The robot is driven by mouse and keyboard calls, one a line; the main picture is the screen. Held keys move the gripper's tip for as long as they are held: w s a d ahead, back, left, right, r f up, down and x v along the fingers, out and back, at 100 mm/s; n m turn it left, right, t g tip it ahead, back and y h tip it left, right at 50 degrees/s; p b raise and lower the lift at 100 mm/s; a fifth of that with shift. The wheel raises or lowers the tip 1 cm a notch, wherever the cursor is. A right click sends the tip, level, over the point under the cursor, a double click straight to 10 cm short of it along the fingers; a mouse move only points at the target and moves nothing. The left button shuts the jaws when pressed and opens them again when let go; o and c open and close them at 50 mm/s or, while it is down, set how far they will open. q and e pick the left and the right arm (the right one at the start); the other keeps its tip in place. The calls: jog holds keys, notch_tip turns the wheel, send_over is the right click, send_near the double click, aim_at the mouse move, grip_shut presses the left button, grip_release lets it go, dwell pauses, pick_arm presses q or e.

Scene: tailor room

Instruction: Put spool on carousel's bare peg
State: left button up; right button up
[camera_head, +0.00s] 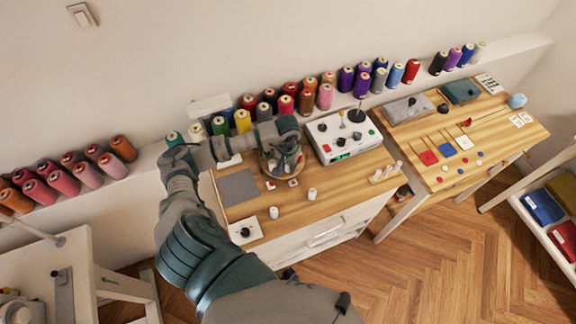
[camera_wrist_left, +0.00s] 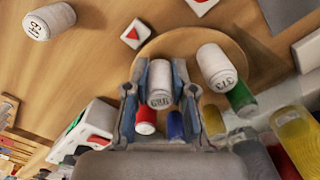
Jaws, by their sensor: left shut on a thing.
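My left gripper (camera_head: 284,168) is over the round wooden carousel (camera_head: 265,168) and hides much of it in the head view. In the left wrist view, its fingers (camera_wrist_left: 160,88) are shut on a white spool (camera_wrist_left: 160,84) with dark lettering on its end. The carousel disc (camera_wrist_left: 172,40) lies behind the held spool. Another white spool (camera_wrist_left: 215,67), a green spool (camera_wrist_left: 241,98), a red spool (camera_wrist_left: 146,121) and a blue spool (camera_wrist_left: 175,125) show around the fingers. I cannot make out a bare peg, nor whether the held spool touches the carousel. My right gripper is out of view.
A loose white spool (camera_wrist_left: 48,22) and red-marked cards (camera_wrist_left: 135,33) lie near the carousel. A white control box (camera_head: 342,136) stands close on its right. A grey mat (camera_head: 238,187) lies left. Several thread cones line the ledge behind. The bench front has white spools (camera_head: 273,212).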

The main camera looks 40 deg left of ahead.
pick_arm(q)
jog(key=o, duration=1)
notch_tip(320, 180, up, 12)
jog(key=shift+f, duration=0.1)
